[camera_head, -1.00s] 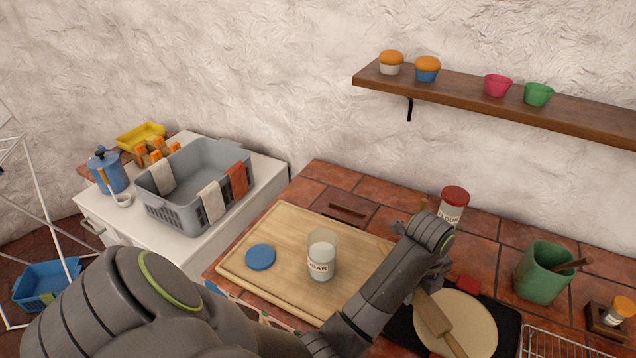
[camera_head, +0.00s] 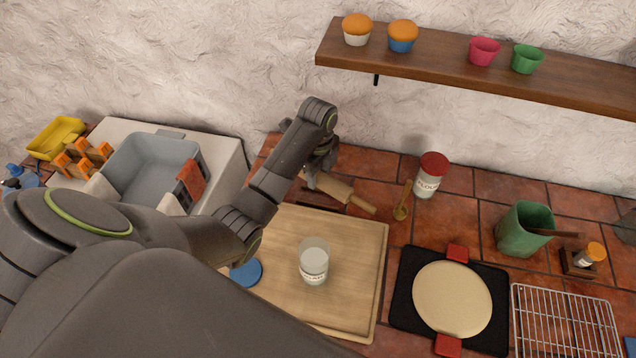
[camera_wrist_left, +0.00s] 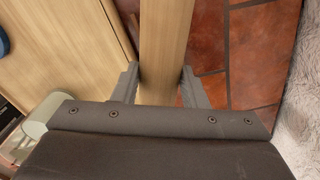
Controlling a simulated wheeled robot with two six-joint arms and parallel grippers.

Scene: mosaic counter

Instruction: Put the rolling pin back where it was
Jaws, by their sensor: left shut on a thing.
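The wooden rolling pin (camera_head: 338,189) is in my left gripper (camera_head: 317,175), at the back edge of the cutting board (camera_head: 365,245). Its right handle points towards the flour jar; its left end is hidden by the gripper. In the left wrist view the pin (camera_wrist_left: 165,38) passes between the two fingers (camera_wrist_left: 160,86), which are shut on it. A dark wooden piece (camera_head: 318,206) shows partly just below the pin in the head view; I cannot tell whether they touch. My right gripper is not in view.
A glass jar (camera_head: 313,262) and a blue lid (camera_head: 246,272) are on the board. Dough (camera_head: 452,300) lies on a black mat (camera_head: 407,305). A shelf (camera_head: 450,75) is above.

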